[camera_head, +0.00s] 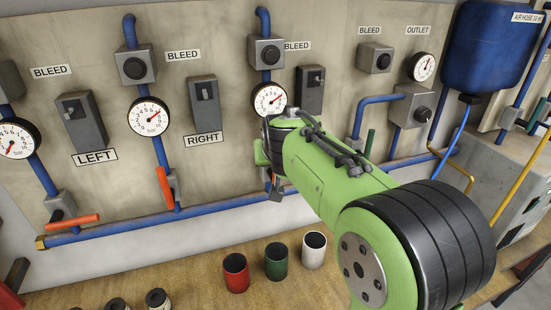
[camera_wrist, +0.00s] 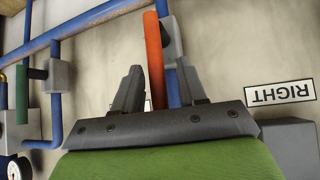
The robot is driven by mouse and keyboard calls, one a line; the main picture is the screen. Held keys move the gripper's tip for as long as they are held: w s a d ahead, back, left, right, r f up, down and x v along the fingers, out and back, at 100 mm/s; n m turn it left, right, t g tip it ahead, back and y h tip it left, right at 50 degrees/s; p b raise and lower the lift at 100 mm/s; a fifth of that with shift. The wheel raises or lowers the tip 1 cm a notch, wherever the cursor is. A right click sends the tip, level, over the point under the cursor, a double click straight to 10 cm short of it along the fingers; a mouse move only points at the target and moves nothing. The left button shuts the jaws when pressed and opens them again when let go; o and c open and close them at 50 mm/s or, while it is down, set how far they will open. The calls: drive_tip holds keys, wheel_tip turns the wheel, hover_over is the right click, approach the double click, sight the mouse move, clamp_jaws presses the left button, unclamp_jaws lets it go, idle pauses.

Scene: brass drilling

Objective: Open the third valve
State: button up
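The third valve's orange handle (camera_wrist: 153,55) stands nearly upright in the wrist view, roughly along the blue pipe behind it. My gripper (camera_wrist: 160,82) is open, with one dark finger on each side of the handle. A gap shows on both sides; I cannot tell whether either finger touches it. In the head view my green arm hides this handle. The first valve's orange handle (camera_head: 74,220) lies crosswise to its pipe at the left. The second valve's orange handle (camera_head: 164,187) is steep, roughly along its pipe.
A horizontal blue pipe (camera_head: 120,230) runs low along the wall. Red (camera_head: 236,274), green (camera_head: 277,262) and white (camera_head: 314,251) cups stand on the bench below. A RIGHT label (camera_wrist: 280,92) is beside the gripper, upside down. A green handle (camera_wrist: 22,92) is at the left.

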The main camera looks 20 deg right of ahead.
drive_tip(key=shift+r, duration=0.1)
drive_tip(key=v, duration=1.5)
drive_tip(key=shift+s+r+p, duration=0.2)
drive_tip(key=shift+s+p, duration=0.1)
drive_tip(key=shift+p, duration=0.1)
drive_tip(key=shift+a, duration=0.1)
